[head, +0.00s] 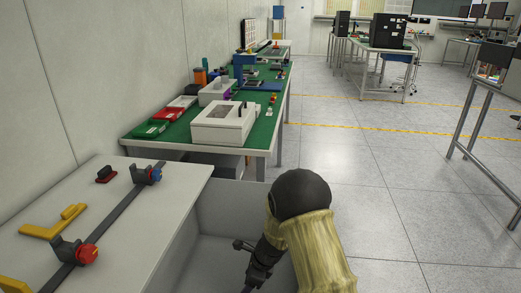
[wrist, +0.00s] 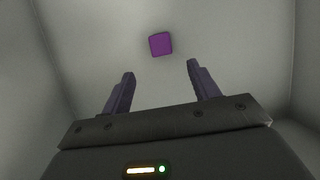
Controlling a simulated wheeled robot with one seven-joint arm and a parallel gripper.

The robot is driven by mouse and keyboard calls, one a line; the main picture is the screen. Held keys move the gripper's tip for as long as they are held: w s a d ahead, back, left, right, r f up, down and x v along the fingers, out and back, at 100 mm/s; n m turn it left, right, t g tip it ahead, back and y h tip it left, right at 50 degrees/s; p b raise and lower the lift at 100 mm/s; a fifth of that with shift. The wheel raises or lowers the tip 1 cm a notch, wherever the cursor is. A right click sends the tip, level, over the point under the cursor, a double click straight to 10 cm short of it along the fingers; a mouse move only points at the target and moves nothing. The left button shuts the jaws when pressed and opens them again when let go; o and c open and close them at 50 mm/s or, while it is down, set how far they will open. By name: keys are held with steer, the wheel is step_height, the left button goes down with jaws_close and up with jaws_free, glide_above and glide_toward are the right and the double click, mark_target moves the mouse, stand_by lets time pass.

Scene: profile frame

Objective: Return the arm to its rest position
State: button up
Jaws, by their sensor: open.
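My gripper (wrist: 160,75) is open, with two dark fingers spread apart and nothing between them in the wrist view. A small purple block (wrist: 160,44) lies beyond the fingertips on the pale floor of a box-like space, apart from the fingers. In the head view my arm, with a yellow sleeve and a black rounded joint, reaches down at the bottom centre into a grey open bin (head: 213,250). The purple block does not show in the head view. My fingertips are hard to make out there.
The bin's walls stand close around the gripper. Behind is a green-topped bench (head: 262,130) with a white box (head: 222,124) and trays.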

step_height(320, 180, up, 22)
steer(key=p, duration=2.1)
